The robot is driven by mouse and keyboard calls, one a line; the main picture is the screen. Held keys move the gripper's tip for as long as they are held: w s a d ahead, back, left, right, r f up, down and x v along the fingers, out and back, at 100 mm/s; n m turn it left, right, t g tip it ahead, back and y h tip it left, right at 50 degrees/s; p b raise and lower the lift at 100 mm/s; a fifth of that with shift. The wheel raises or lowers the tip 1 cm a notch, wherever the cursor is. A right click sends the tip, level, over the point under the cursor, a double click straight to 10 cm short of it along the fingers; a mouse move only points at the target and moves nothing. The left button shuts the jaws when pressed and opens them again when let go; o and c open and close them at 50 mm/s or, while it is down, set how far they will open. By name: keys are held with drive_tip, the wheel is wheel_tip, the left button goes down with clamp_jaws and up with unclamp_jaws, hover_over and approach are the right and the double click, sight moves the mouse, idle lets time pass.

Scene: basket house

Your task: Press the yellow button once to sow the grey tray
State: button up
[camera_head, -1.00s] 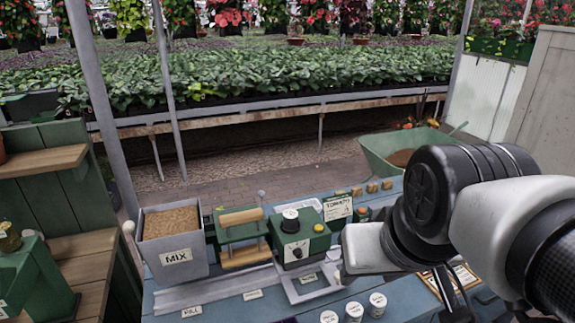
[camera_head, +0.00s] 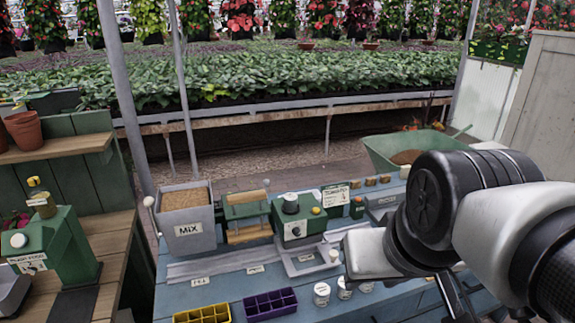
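The yellow button (camera_head: 316,210) is a small round knob on the front right of the green box machine (camera_head: 296,221), which also has a white-topped dial. A grey metal frame (camera_head: 303,263) lies in front of that machine. I cannot make out a grey tray in or near it. My arm reaches in from the right, with its pale wrist block right of the machine and apart from the button. Part of my gripper (camera_head: 455,300) shows as thin dark bars below the wrist, mostly hidden by the arm. Its opening cannot be seen.
On the blue bench stand a MIX bin (camera_head: 186,216), a wooden-handled press (camera_head: 246,215) and several white jars (camera_head: 322,293). A yellow tray (camera_head: 202,314) and a purple tray (camera_head: 270,303) lie at the front. A green dispenser (camera_head: 65,245) is on the wooden bench at left.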

clamp_jaws()
idle(1.5)
